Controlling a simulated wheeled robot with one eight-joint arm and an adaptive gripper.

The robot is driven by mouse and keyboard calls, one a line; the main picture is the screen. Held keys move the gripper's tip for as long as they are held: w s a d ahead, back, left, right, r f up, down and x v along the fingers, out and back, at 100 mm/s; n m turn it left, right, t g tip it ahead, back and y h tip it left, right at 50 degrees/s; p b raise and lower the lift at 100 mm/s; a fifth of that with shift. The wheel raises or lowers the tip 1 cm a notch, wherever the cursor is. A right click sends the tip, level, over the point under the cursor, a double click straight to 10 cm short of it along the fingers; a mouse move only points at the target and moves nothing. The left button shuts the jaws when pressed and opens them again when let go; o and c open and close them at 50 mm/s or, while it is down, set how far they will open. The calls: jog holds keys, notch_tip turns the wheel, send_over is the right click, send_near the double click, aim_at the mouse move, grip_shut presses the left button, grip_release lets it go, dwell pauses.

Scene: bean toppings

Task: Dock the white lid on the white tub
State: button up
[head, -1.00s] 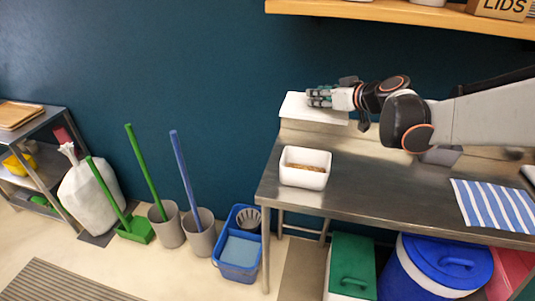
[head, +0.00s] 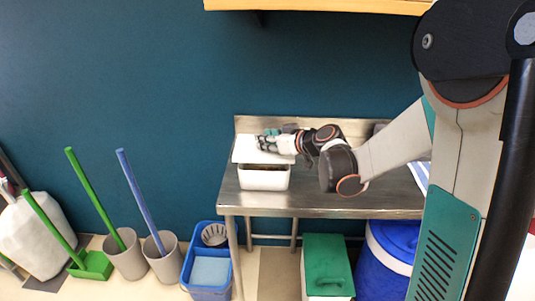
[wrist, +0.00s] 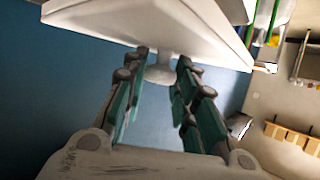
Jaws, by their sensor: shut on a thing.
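The white lid (head: 246,152) is a flat rectangular plate with a round knob underside-or-top stem seen in the wrist view (wrist: 160,72). My gripper (head: 268,143) is shut on the lid; in the wrist view its fingers (wrist: 163,62) sit on both sides of the knob. The white tub (head: 263,181) stands on the steel table near its left end. The lid is above the tub and hides most of its opening. A thin dark strip shows between lid and tub front rim, so the lid looks raised. The tub's rear rim is hidden.
The steel table (head: 320,203) has a raised back edge along the blue wall. A wooden shelf (head: 320,6) hangs above. A striped cloth (head: 422,174) lies to the right, partly behind my arm. Bins, buckets and brooms stand on the floor.

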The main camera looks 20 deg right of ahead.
aim_at(272, 152)
jog(key=shift+f+b, duration=0.75)
jog(key=shift+f, duration=1.3)
jog(key=shift+f, duration=0.1)
jog(key=shift+f+b, duration=0.35)
jog(key=shift+b, duration=0.1)
jog(key=o, duration=1)
jog(key=shift+r, duration=0.1)
jog(key=shift+r+p, duration=0.45)
jog(key=shift+p, duration=0.05)
jog(key=p+v, duration=0.3)
jog(key=v, duration=0.9)
jog(key=shift+f, duration=0.1)
